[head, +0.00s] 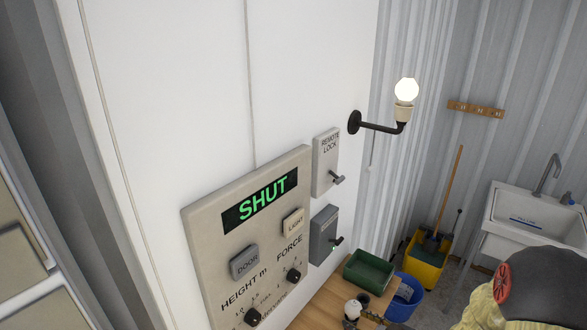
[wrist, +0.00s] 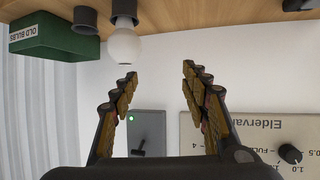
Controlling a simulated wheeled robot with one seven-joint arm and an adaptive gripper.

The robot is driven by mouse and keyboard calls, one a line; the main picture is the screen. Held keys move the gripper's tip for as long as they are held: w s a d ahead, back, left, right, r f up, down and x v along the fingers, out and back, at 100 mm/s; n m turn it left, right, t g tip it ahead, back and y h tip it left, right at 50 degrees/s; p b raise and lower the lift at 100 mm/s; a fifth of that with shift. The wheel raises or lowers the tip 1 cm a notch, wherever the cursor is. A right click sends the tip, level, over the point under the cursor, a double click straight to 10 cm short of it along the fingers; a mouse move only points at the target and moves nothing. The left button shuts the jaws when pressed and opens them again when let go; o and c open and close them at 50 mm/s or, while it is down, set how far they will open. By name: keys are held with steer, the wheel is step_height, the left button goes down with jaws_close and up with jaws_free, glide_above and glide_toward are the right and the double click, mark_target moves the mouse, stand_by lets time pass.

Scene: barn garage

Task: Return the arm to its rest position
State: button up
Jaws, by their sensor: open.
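My gripper (wrist: 160,75) is open, with nothing between its fingers, in the wrist view, which shows the place upside down. Beyond the fingers is a white wall with a grey switch box (wrist: 148,125) and part of a control panel (wrist: 250,130). A white bulb (wrist: 124,47) in a dark holder is near the left fingertip in the picture; I cannot tell the exact gap.
The wall panel (head: 215,225) reads SHUT. A lit bulb (head: 406,90) sits on a bracket. A wooden shelf (head: 318,312) bears a green box (head: 368,272), labelled OLD BULBS in the wrist view.

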steer(key=s+d+f+m+g+h+b, duration=0.1)
steer(key=s+d+m+g+h, duration=0.2)
steer(key=d, duration=0.4)
steer(key=s+d+m+g+h+b, duration=0.1)
steer(key=s+d+h, duration=0.2)
steer(key=d+h, duration=0.4)
steer(key=s+r+m+g+b, duration=0.25)
steer(key=s+r, duration=0.25)
steer(key=s, duration=0.3)
steer(key=s+a+r+t+y+b, duration=0.1)
steer(key=s+a+r+b, duration=0.2)
steer(key=s+a+r, duration=0.2)
steer(key=s+a+r+t+y+b, duration=0.1)
steer(key=s+a+r+b, duration=0.2)
steer(key=a, duration=0.7)
step_height(320, 180, up, 4)
steer(key=shift+s+r+m+y, duration=0.1)
steer(key=shift+s+m+y, duration=0.3)
steer(key=shift+s, duration=0.85)
